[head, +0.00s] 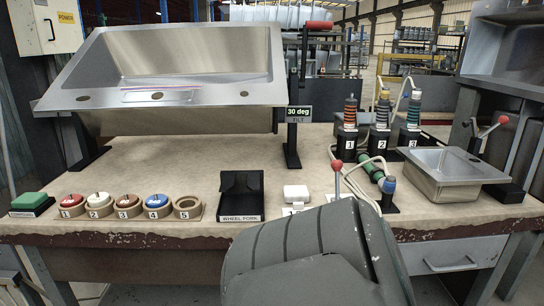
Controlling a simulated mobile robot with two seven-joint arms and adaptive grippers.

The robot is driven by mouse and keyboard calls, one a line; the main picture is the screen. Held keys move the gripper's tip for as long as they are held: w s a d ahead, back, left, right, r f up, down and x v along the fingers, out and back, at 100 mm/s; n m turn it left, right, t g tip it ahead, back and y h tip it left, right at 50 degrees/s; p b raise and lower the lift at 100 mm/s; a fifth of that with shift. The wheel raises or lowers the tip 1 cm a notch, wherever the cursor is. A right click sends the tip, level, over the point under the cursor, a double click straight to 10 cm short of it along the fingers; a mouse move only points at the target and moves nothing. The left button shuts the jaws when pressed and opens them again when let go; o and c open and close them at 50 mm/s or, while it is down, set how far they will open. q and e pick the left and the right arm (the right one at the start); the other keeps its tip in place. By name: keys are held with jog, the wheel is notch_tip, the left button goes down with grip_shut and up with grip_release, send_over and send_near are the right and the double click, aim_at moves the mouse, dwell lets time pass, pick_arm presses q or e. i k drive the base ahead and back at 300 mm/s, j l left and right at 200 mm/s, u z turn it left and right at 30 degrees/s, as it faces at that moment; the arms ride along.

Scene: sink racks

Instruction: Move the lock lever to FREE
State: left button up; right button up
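A thin upright lever with a red ball knob (337,165) stands near the table's front, right of the middle. A small label lies at its foot, but its words are too small to read. A second red-knobbed lever (503,119) leans beside the small steel basin at the right. I cannot tell which is the lock lever, and I read no FREE mark. The lower part of the front lever is partly hidden by a large grey ribbed form (310,255) in the foreground, which may be part of me. Neither of my grippers is in view.
A big tilted steel sink (190,60) carries a "30 deg TILT" sign (299,114) and a red-handled crank (318,25). Numbered pucks (100,200), a black wheel fork tray (240,190), a white block (296,192), numbered tool stands (381,115) and a small basin (450,165) stand on the table.

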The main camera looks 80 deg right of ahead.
aim_at(337, 165)
jog(key=z, duration=2.95)
jog(key=k+j, duration=0.1)
jog(key=k, duration=0.05)
